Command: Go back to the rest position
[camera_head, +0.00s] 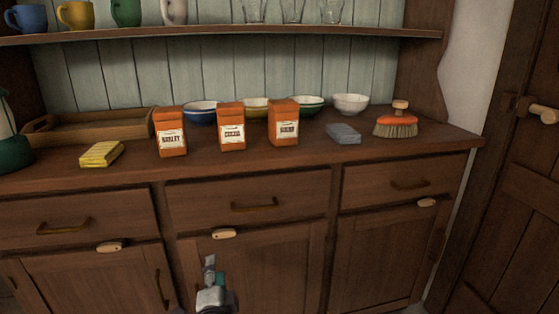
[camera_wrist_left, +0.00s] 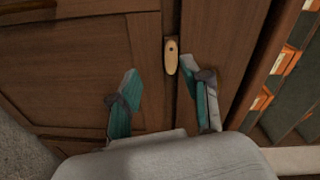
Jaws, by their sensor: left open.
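My left gripper (camera_head: 213,272) is low in the head view, in front of the middle lower cabinet door and below the counter top. In the left wrist view its two teal and grey fingers (camera_wrist_left: 159,68) stand apart with nothing between them. A wooden latch (camera_wrist_left: 171,56) on the cabinet front shows beyond the fingertips; I cannot tell how far away it is. My right gripper is in neither view.
The dresser counter (camera_head: 300,165) bears orange boxes (camera_head: 231,127), bowls (camera_head: 350,103), a yellow sponge (camera_head: 101,154), a grey block (camera_head: 343,134), a brush (camera_head: 396,123) and a wooden tray (camera_head: 95,130). A door (camera_head: 515,190) stands at right.

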